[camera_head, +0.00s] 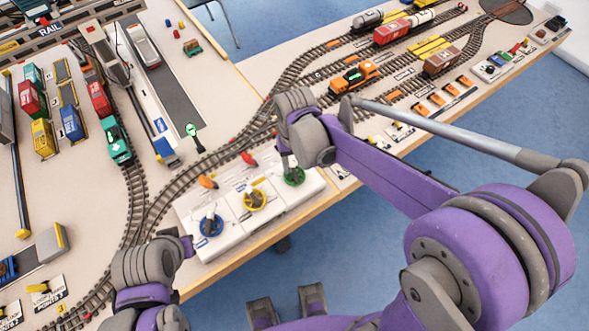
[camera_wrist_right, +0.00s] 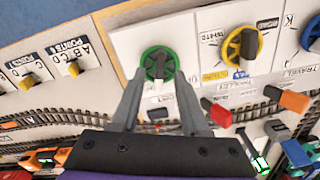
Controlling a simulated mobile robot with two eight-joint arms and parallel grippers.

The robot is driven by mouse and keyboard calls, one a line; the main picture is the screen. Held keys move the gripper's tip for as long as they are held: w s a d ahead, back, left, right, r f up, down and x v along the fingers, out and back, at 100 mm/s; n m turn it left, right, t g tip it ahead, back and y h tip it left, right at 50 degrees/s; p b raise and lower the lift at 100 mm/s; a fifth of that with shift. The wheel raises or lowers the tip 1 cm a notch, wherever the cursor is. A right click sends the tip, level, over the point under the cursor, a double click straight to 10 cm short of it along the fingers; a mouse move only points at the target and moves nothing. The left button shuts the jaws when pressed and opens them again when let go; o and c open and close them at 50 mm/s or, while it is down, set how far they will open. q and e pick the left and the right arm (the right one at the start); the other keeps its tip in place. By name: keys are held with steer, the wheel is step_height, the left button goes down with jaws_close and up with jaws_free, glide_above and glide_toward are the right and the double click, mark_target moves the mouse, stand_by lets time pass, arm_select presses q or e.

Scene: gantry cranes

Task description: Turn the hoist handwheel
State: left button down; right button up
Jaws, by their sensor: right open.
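Three handwheels stand in a row on a white control panel (camera_head: 230,228): a blue one (camera_head: 211,226), a yellow one (camera_head: 254,201) and a green one (camera_head: 294,177). I cannot read which is labelled hoist. My right gripper (camera_head: 291,163) is at the green wheel. In the right wrist view the green wheel (camera_wrist_right: 148,62), with a dark grip, lies just beyond the tips of my open right gripper (camera_wrist_right: 159,78). I cannot tell whether the fingers touch it. The yellow wheel (camera_wrist_right: 232,46) is to its right. My left gripper (camera_head: 187,245) is beside the panel's left end, mostly hidden.
An orange lever (camera_head: 207,182) and a red lever (camera_head: 249,159) sit behind the panel. Model tracks (camera_head: 185,165) run behind them. Trains and containers fill the table further back. The table's front edge (camera_head: 320,207) is close to the panel, with blue floor beyond.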

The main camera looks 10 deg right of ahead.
mark_target(295, 172)
steer(key=shift+f, duration=1.6)
steer(key=shift+c, duration=0.2)
jaws_close()
